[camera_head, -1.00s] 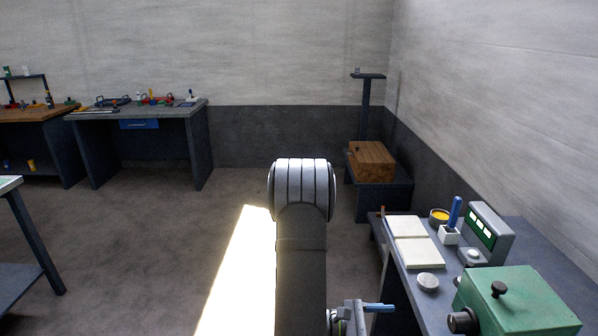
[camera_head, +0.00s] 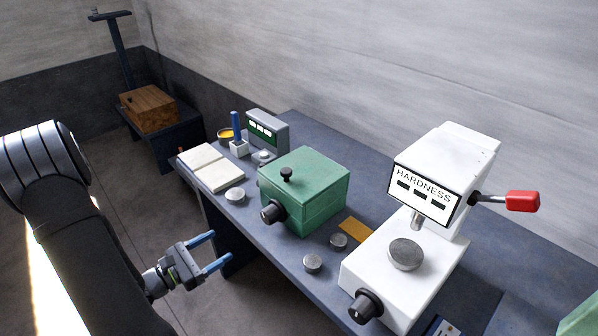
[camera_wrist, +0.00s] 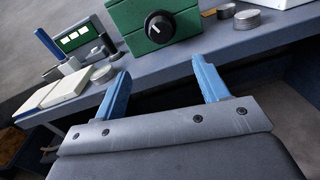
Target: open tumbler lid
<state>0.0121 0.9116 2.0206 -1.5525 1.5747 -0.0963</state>
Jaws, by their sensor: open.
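A green box (camera_head: 318,195) stands on the blue-grey bench, with a small black knob (camera_head: 286,174) on its top and a dark dial (camera_head: 271,212) on its front. It looks like the tumbler, though no label shows; its top appears closed. In the wrist view the lower front of the green box (camera_wrist: 126,28) and its dial show beyond my fingers; its top is out of frame. My gripper (camera_head: 222,247) is open and empty, in front of the bench edge and apart from the box. Its two blue fingers (camera_wrist: 161,68) also show in the wrist view.
A white hardness tester (camera_head: 440,190) with a red-ended lever stands right of the box. Metal discs (camera_head: 312,263) lie between them. Pale slabs (camera_head: 211,167), a blue-handled tool (camera_head: 236,130) and a grey display unit (camera_head: 268,132) are at left. A pale green object fills the lower right corner.

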